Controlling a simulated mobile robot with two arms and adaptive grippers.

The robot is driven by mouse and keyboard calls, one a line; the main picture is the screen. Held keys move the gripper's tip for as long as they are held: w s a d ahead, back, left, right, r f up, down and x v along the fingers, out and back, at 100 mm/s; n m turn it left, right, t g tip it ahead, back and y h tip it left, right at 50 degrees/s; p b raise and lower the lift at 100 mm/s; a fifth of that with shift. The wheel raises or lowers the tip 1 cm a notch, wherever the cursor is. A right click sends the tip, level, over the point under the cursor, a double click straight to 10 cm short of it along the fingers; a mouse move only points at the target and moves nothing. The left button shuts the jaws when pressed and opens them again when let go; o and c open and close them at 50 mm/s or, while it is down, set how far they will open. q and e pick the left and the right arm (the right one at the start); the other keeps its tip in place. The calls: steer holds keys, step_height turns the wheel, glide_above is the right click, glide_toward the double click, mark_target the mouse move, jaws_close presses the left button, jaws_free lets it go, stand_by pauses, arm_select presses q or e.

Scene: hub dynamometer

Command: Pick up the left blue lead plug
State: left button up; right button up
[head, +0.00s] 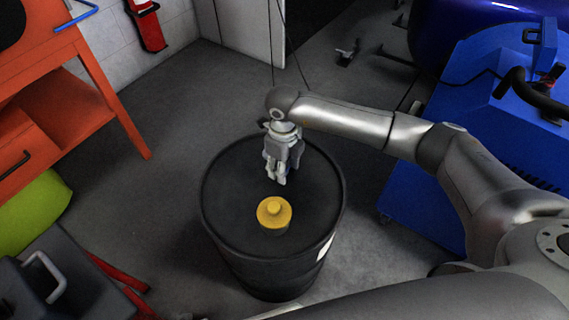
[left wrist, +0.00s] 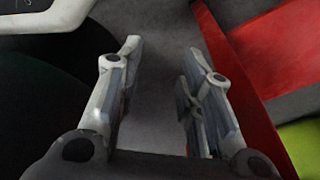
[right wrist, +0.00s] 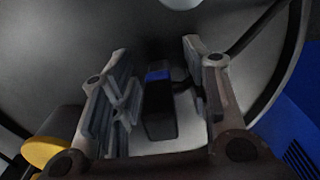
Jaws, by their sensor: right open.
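A black plug with a blue band (right wrist: 159,98) shows in the right wrist view, between the two fingers of my right gripper (right wrist: 156,55). A dark lead runs from near it to the upper right. My right gripper, also in the head view (head: 276,178), points down over the black drum (head: 225,215), behind the yellow knob. It is open, with a gap on the plug's left; contact on the right cannot be told. The plug is hidden in the head view. My left gripper (left wrist: 165,60) is open and empty in the left wrist view.
A yellow knob (head: 274,211) stands on the drum's top, near the right gripper. A blue cabinet (head: 425,195) is to the right of the drum. An orange bench (head: 95,75) is at the left, with a grey case (head: 45,285) below.

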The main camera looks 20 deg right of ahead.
steer(key=shift+r, duration=0.1)
jaws_close()
stand_by(0.3)
